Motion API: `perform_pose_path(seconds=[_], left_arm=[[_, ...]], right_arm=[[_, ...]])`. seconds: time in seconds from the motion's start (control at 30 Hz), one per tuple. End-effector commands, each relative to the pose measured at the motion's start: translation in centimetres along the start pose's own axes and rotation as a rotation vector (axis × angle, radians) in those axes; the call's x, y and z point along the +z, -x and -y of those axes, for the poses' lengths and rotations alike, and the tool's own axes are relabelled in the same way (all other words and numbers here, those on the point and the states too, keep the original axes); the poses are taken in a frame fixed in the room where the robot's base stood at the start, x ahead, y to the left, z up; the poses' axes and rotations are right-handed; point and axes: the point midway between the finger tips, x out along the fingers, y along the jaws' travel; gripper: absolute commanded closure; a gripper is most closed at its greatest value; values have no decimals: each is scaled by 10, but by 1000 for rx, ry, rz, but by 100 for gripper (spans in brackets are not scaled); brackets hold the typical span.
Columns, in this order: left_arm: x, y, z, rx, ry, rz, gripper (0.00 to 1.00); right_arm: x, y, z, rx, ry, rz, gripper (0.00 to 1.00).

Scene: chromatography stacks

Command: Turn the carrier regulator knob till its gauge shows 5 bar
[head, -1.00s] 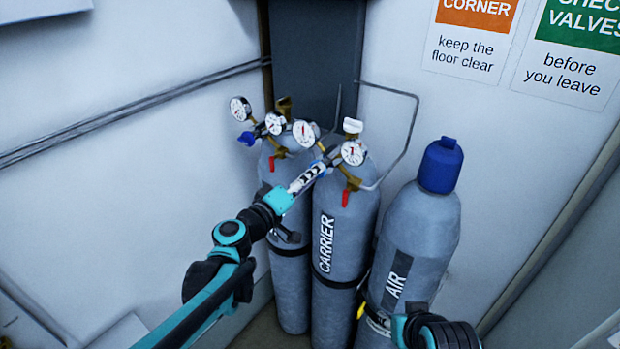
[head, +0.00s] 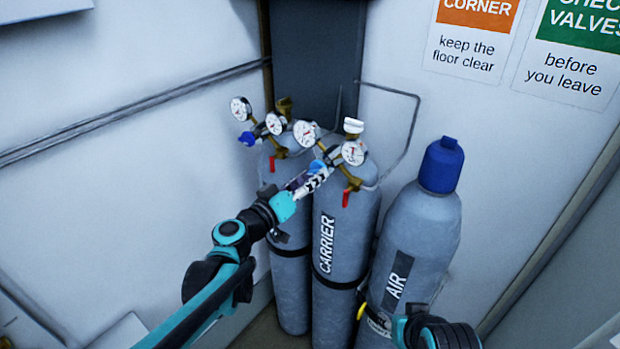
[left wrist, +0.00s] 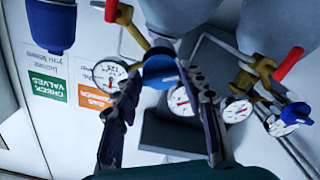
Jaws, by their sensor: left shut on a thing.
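The carrier cylinder (head: 340,225) stands in the middle, its label facing me. Its regulator has a left gauge (head: 306,133) and a right gauge (head: 354,152); both also show in the left wrist view, the right one (left wrist: 110,73) and the left one (left wrist: 181,100). The needles are too small to read in bar. The blue regulator knob (left wrist: 160,69) sits between the fingers of my left gripper (left wrist: 163,88), which is shut on it. In the head view the gripper (head: 317,172) mostly hides the knob.
A grey cylinder with its own gauges (head: 241,109) and blue knob (head: 248,138) stands at left, close by. The air cylinder (head: 430,235) with a blue cap (head: 441,165) stands at right. Red valve levers (head: 346,198) hang near the gripper. Bent pipes run along the wall.

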Motion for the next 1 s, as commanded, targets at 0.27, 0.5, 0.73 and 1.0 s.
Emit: perform_pose_path(seconds=[0.27,0.5,0.73,1.0], left_arm=[[1,0,0,0,-3,2,88],[1,0,0,1,-2,1,38],[0,1,0,0,-1,1,38],[0,40,1,-3,-1,-1,38]], right_arm=[[0,0,0,0,0,0,60],[0,0,0,0,0,0,60],[0,0,0,0,0,0,60],[0,0,0,0,0,0,60]])
